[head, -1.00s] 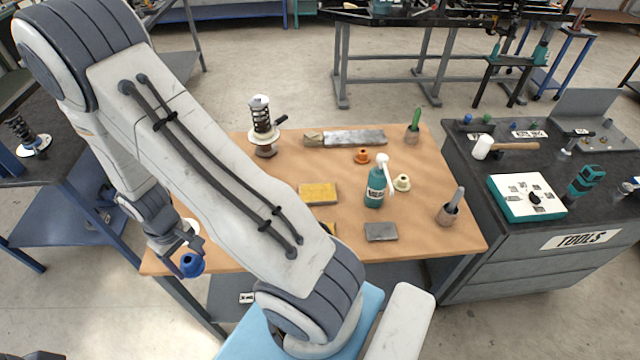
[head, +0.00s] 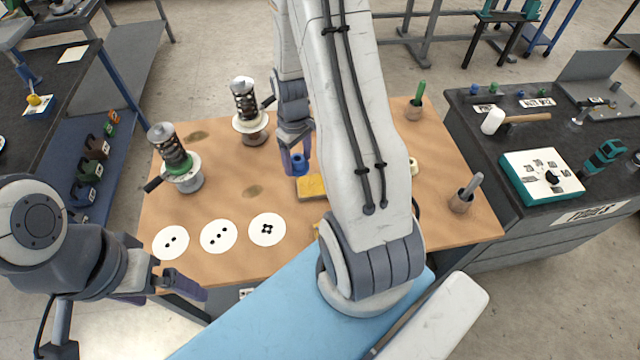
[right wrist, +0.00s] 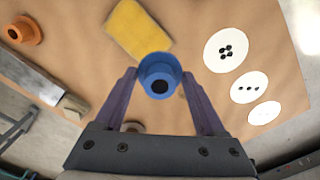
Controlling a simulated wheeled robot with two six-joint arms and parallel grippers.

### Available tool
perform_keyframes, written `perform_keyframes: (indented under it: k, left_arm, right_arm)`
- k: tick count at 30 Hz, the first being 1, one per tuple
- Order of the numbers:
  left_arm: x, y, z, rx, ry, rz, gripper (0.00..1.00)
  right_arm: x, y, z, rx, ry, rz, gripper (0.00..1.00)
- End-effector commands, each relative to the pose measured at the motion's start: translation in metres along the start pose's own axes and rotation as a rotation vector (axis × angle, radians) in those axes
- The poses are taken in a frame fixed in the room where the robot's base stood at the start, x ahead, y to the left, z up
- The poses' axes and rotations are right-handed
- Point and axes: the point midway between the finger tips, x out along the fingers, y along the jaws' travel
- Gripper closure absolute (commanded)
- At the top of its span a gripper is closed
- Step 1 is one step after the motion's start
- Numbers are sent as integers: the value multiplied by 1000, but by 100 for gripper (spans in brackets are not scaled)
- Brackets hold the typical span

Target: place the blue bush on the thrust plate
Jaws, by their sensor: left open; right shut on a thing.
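The blue bush (head: 299,160) is held between the fingertips of my right gripper (head: 296,158), above the table near the yellow block. In the right wrist view the blue bush (right wrist: 160,70) shows its flange and dark bore between both fingers (right wrist: 160,80). Three white round discs with black dots (head: 267,229) lie along the table's front left; I cannot tell which thing is the thrust plate. Two spring units stand at the back left, one with a green ring (head: 178,165) and one with a pale plate (head: 247,122). My left gripper (head: 172,294) is open and empty by the table's front left edge.
My right arm hides much of the table's right half. A holder (head: 463,202) stands at the right. The wrist view shows an orange flanged piece (right wrist: 22,30) and a grey bar (right wrist: 40,82).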

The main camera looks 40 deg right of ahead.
Motion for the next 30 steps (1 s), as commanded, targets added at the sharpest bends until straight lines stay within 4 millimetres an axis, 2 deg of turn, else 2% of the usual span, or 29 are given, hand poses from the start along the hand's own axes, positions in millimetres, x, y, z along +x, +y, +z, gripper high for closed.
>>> perform_keyframes:
  k: [1, 3, 6, 13, 20, 24, 30]
  left_arm:
    - [5, 0, 0, 0, 0, 0, 0]
    - [7, 0, 0, 0, 0, 0, 0]
    - [6, 0, 0, 1, 0, 0, 0]
    - [0, 0, 0, 0, 0, 0, 0]
    - [-3, 0, 0, 0, 0, 0, 0]
    - [-7, 0, -1, 0, 0, 0, 0]
    - [-7, 0, -1, 0, 0, 0, 0]
  right_arm:
    - [0, 17, 8, -7, 2, 1, 81]
    - [-2, 32, 17, -34, 1, 1, 81]
    - [0, 42, 24, -60, -2, -2, 81]
    - [39, 42, 25, -72, -4, -4, 81]
    - [62, 41, 24, -73, -3, -3, 81]
    - [83, 41, 24, -73, -3, -3, 81]
    - [94, 41, 23, -73, 0, 0, 81]
